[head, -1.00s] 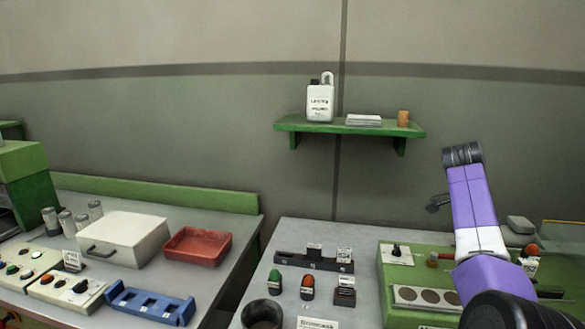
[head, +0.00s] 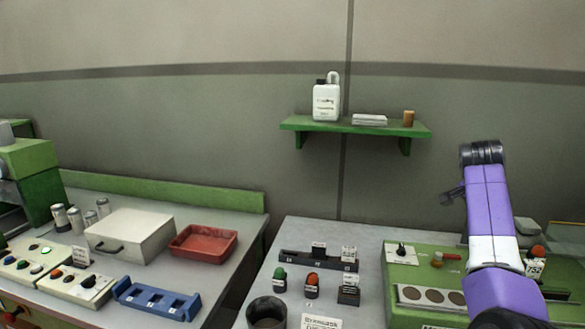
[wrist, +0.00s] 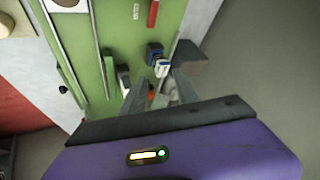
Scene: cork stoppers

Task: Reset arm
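My arm (head: 489,215), purple with a black joint at its top, is raised at the right of the head view, over the right end of the green panel. In the head view the fingers are not clearly shown; a small dark part sticks out left of the arm. In the wrist view my gripper (wrist: 160,98) points down past its purple housing. Its two grey fingers stand apart, and I see nothing held between them. The green panel (wrist: 100,75) lies below and beyond them.
The green panel (head: 395,272) on the right bench carries knobs and a plate with round brown spots. A green shelf (head: 355,128) holds a white bottle (head: 326,102) and a cork (head: 409,118). A red tray (head: 203,242), white box (head: 130,235) and blue rack (head: 156,300) stand left.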

